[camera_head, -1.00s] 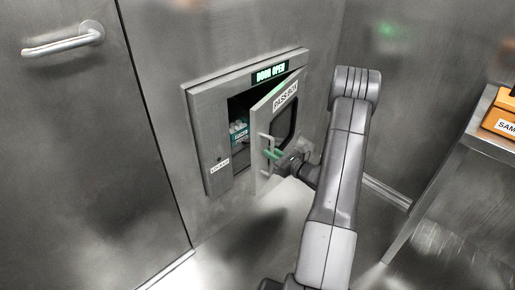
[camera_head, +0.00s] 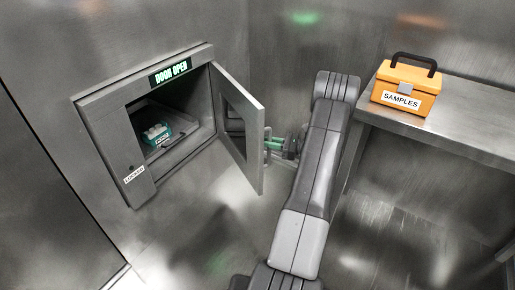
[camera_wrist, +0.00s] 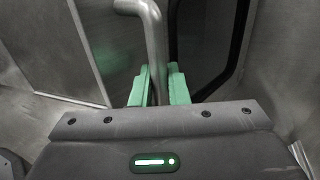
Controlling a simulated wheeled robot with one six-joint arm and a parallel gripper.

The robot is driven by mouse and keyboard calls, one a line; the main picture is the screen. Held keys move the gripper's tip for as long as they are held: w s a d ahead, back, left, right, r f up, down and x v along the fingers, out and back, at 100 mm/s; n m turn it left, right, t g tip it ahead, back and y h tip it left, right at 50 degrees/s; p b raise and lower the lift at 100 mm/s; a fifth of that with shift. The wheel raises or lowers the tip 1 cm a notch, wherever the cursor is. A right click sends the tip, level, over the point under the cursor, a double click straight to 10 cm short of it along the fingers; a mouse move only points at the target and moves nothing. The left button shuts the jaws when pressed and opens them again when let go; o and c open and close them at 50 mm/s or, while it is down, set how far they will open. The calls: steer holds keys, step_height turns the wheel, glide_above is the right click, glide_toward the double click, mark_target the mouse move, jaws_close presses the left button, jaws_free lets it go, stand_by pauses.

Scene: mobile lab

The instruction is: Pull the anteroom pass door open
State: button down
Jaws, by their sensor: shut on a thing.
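The pass door (camera_head: 240,130) is a framed metal door with a dark window, hinged at the right of the wall opening. It stands swung wide out from the wall. The pass box opening (camera_head: 165,125) shows a small teal rack (camera_head: 155,133) with white items inside. A green "DOOR OPEN" sign (camera_head: 170,73) is lit above it. My gripper (camera_head: 274,145) is at the door's outer side, with its green fingers shut on the door handle (camera_wrist: 154,40). In the wrist view the fingers (camera_wrist: 158,88) sit on both sides of the handle bar.
An orange samples case (camera_head: 406,90) stands on a metal bench (camera_head: 440,135) at the right. A label (camera_head: 134,174) is at the frame's lower left. The floor below the opening looks clear.

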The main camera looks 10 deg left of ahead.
steer(key=shift+w+d, duration=1.35)
steer(key=shift+w, duration=0.3)
steer(key=c, duration=1.5)
jaws_free()
steer(key=shift+s, duration=0.1)
